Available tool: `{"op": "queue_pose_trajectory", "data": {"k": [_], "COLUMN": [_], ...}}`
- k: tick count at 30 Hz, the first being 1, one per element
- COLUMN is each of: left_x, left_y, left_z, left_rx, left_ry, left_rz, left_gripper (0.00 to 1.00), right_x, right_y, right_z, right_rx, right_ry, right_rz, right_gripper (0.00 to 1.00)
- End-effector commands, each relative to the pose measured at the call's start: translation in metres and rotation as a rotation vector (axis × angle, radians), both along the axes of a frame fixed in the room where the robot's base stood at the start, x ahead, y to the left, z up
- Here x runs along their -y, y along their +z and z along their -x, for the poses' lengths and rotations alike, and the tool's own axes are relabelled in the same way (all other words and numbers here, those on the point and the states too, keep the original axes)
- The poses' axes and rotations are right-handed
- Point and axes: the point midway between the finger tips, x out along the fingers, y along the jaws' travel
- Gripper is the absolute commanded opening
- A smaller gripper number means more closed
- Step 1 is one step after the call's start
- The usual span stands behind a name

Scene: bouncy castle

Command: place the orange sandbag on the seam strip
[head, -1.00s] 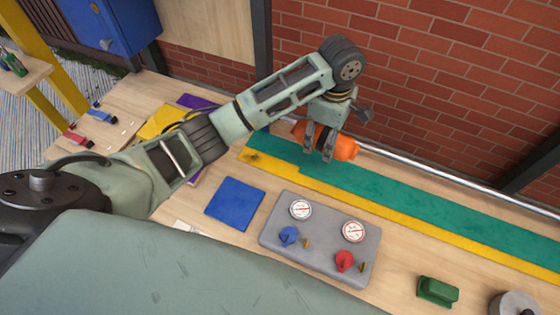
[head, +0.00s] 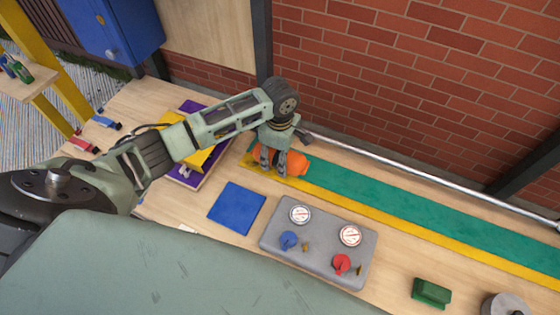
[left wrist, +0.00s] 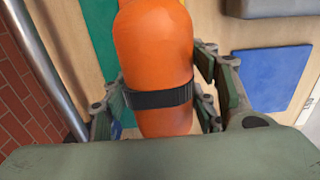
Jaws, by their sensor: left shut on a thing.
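The orange sandbag (head: 292,162) is held in my left gripper (head: 279,172), low over the left end of the seam strip. The seam strip is a long band with a green part (head: 400,206) and a yellow edge (head: 380,222), running along the back of the table. In the left wrist view the sandbag (left wrist: 153,45) has a black band around it, and the fingers of my left gripper (left wrist: 160,108) stand on both sides of it. I cannot tell whether the sandbag touches the strip. My right gripper is not in view.
A grey panel (head: 325,268) with two gauges and blue and red valves lies in front of the strip. A blue square (head: 237,207) lies left of it. A metal rail (head: 420,177) runs along the brick wall behind. A green block (head: 431,292) is at the right front.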

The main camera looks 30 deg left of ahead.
Motion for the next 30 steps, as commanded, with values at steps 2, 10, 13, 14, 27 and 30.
{"op": "queue_pose_trajectory", "data": {"k": [2, 10, 13, 14, 27, 30], "left_x": [0.000, 0.001, 0.001, 0.001, 0.000, 0.000], "left_y": [-0.010, -0.031, -0.031, -0.031, -0.035, -0.035], "left_z": [0.000, -0.001, -0.001, -0.001, 0.001, 0.001], "left_rx": [-0.001, 0.002, 0.003, 0.003, -0.001, -0.001], "left_ry": [0.000, -0.002, -0.002, -0.002, -0.001, -0.001], "left_rz": [0.000, 0.001, 0.001, 0.001, -0.001, -0.001], "left_gripper": [0.00, 0.00, 0.00, 0.00, 0.73, 0.73], "right_x": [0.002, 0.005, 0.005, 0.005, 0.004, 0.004], "right_y": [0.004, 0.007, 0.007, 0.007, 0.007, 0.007], "right_z": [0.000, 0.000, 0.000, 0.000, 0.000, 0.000], "right_rx": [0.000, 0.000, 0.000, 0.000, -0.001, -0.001], "right_ry": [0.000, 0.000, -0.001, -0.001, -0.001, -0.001], "right_rz": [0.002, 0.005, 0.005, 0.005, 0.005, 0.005], "right_gripper": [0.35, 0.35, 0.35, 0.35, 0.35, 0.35]}}
